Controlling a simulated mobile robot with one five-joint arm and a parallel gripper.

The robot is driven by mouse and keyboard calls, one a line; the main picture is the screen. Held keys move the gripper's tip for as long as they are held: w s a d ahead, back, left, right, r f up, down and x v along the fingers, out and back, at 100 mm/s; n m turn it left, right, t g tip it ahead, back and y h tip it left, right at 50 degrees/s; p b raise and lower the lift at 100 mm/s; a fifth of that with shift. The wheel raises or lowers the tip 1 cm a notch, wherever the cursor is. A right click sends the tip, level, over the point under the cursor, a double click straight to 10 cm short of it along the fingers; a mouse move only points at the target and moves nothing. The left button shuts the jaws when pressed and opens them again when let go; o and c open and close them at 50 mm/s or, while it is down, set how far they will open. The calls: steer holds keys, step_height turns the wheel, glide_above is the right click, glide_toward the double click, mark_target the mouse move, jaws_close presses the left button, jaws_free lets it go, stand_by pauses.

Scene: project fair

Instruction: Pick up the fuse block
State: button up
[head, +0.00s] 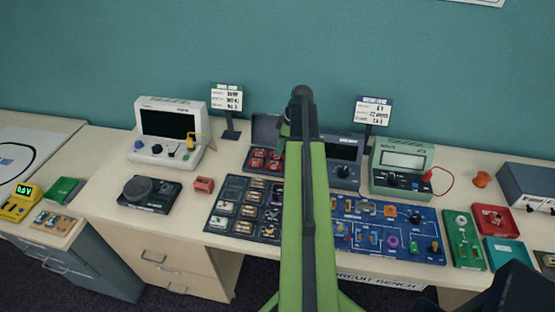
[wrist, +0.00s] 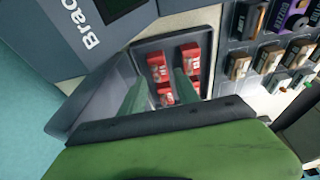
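Several small red blocks with pale labels, which look like the fuse blocks (head: 258,162), sit in an open dark grey case (head: 262,128) left of my arm in the head view. I see nothing held. The fingers partly cover the lower blocks. In the head view my arm hides the case's right side and most of the gripper.
A dark sorting tray (head: 232,188) of small parts sits in front of the case. A blue circuit board (head: 395,215) and a green meter (head: 402,168) are to the right. An oscilloscope (head: 170,127) and a sign stand (head: 230,132) stand at the back left.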

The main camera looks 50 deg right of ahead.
steer(key=b+x, duration=0.3)
steer(key=x, duration=0.1)
steer(key=shift+d+f, duration=0.15)
steer(key=shift+f, duration=0.15)
steer(key=shift+r, duration=0.25)
jaws_close()
